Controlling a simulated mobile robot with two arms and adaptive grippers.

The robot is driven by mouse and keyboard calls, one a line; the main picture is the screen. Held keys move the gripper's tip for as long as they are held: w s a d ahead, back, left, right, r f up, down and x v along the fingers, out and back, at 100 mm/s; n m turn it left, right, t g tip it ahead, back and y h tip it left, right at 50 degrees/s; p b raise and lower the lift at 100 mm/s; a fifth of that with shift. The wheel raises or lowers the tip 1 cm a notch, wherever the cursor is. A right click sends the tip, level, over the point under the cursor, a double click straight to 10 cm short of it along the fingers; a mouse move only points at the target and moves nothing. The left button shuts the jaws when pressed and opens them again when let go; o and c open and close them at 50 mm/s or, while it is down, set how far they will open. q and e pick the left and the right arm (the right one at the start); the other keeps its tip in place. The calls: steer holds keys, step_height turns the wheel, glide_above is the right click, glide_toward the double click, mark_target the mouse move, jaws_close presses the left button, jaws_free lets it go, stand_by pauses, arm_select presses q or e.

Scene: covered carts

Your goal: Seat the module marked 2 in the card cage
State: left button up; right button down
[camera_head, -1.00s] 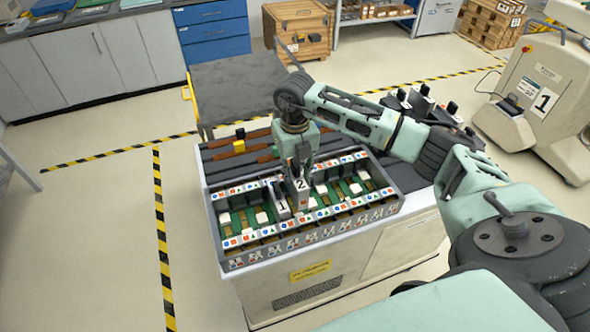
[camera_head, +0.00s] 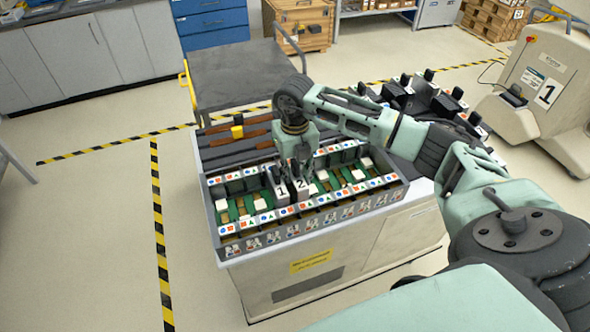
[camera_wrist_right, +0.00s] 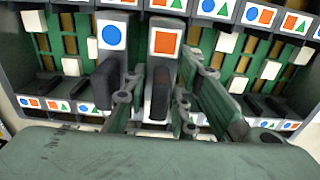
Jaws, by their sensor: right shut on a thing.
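The card cage (camera_head: 213,226) is a grey open-topped rack on a white cart, with green slots and rows of symbol labels. The module marked 2 (camera_head: 302,187) stands upright in it, right beside the module marked 1 (camera_head: 281,191), their tops nearly level. My right gripper (camera_head: 297,172) reaches down from above and is shut on module 2. In the wrist view the gripper (camera_wrist_right: 160,100) has its fingers around a dark module with an orange square (camera_wrist_right: 165,42), beside one with a blue circle (camera_wrist_right: 113,35). Module 2's lower end is hidden. My left gripper is out of view.
More dark modules (camera_head: 405,92) stand behind the cage at the right. A dark cart top (camera_head: 235,70) is at the back left. The floor at left is clear, with striped tape (camera_head: 158,230).

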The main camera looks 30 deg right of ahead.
steer(key=shift+f, duration=0.2)
stand_by(0.5)
steer(key=c, duration=1.4)
jaws_free()
step_height(320, 180, up, 12)
steer(key=shift+r, duration=0.1)
